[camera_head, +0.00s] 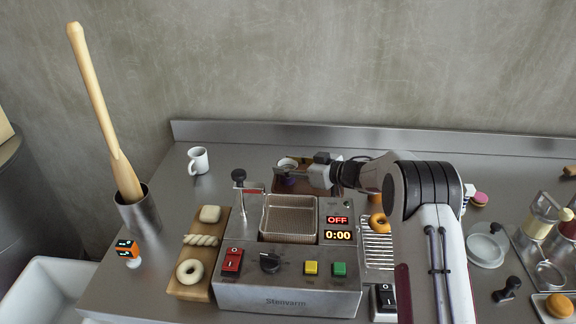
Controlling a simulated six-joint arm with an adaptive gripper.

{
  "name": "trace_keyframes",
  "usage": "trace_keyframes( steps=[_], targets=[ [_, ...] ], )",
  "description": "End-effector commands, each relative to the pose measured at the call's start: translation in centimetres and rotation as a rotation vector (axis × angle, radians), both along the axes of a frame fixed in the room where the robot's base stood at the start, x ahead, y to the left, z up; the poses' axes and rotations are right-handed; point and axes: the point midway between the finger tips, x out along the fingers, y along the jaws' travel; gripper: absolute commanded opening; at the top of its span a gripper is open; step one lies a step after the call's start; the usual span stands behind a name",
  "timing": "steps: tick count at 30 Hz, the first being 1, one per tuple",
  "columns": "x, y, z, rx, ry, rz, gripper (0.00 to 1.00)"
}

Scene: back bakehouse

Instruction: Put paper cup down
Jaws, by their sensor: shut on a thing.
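My gripper (301,173) is behind the fryer, its fingers pointing left. It is shut on the paper cup (287,164), a small pale cup that looks upright, with a dark inside. The cup is partly hidden by the fingers. A brown wooden tray (279,187) lies beneath and around them. I cannot tell whether the cup touches the tray.
The fryer (286,301) with its wire basket (290,219) stands in front of my gripper. A white mug (198,160) stands at the left. A board (196,289) holds dough pieces. A wire rack with a ring doughnut (380,222) is at the right. Steel counter left of the tray is clear.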

Motion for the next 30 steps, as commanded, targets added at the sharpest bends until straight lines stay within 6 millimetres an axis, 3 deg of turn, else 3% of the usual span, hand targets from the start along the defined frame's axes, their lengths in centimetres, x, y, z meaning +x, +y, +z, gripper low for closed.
trace_keyframes(
  steps=[10, 12, 13, 30],
  targets=[
    [0.00, 0.00, -0.29, 0.000, 0.000, 0.000, 0.30],
    [0.00, 0.00, -0.28, 0.000, 0.000, 0.000, 0.51],
    [0.00, 0.00, -0.28, 0.000, 0.000, 0.000, 0.55],
    [-0.22, -0.50, 0.21, 0.000, 0.000, -0.002, 0.55]
  ],
)
